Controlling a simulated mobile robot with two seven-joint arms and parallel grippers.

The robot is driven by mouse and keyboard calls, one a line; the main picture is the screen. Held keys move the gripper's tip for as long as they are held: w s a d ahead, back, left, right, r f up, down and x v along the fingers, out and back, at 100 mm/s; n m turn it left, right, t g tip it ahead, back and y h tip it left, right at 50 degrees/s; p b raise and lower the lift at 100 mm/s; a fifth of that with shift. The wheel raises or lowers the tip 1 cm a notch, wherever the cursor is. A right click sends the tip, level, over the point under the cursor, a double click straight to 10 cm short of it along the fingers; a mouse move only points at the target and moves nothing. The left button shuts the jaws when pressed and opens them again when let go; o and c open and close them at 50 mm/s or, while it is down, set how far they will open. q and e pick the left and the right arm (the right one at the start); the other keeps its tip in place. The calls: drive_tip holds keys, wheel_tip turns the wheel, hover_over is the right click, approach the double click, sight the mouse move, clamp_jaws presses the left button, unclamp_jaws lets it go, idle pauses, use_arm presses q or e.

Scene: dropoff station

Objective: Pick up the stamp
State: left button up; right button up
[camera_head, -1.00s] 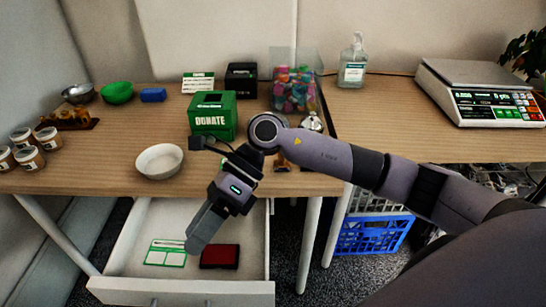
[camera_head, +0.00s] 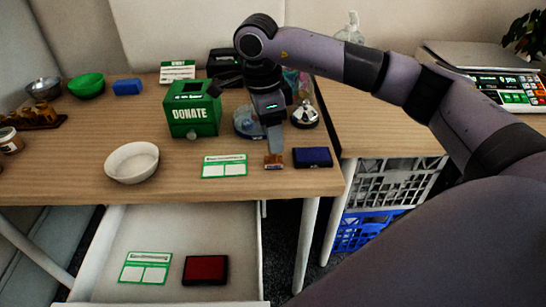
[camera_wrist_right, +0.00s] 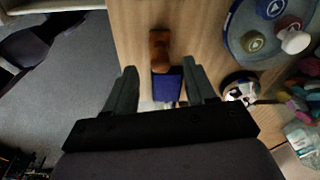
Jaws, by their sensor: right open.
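A small brown wooden stamp (camera_head: 273,161) stands on the tabletop near its front edge, between a card and a dark blue ink pad (camera_head: 312,157). My right gripper (camera_head: 273,148) points down just above and behind the stamp. In the right wrist view, my right gripper (camera_wrist_right: 158,70) is open with nothing held. There the brown stamp (camera_wrist_right: 159,48) lies ahead of the fingertips, and the blue pad (camera_wrist_right: 167,87) shows between the fingers. I cannot tell the exact height of the fingers over the stamp. My left gripper is not in view.
A green-edged card (camera_head: 224,166), a white bowl (camera_head: 132,162) and a green donate box (camera_head: 191,110) stand left of the stamp. A dish with round items (camera_wrist_right: 262,32) and a metallic item (camera_head: 305,114) are close by. The open drawer (camera_head: 210,225) below holds a red pad (camera_head: 205,269).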

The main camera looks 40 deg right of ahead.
drive_tip(key=f, duration=0.4)
drive_tip(key=shift+s+d, duration=0.1)
drive_tip(key=shift+d, duration=0.15)
clamp_jaws()
drive_tip(key=shift+r, duration=0.1)
wheel_tip(320, 180, up, 20)
drive_tip(key=p, duration=0.4)
drive_tip(key=c, duration=1)
unclamp_jaws()
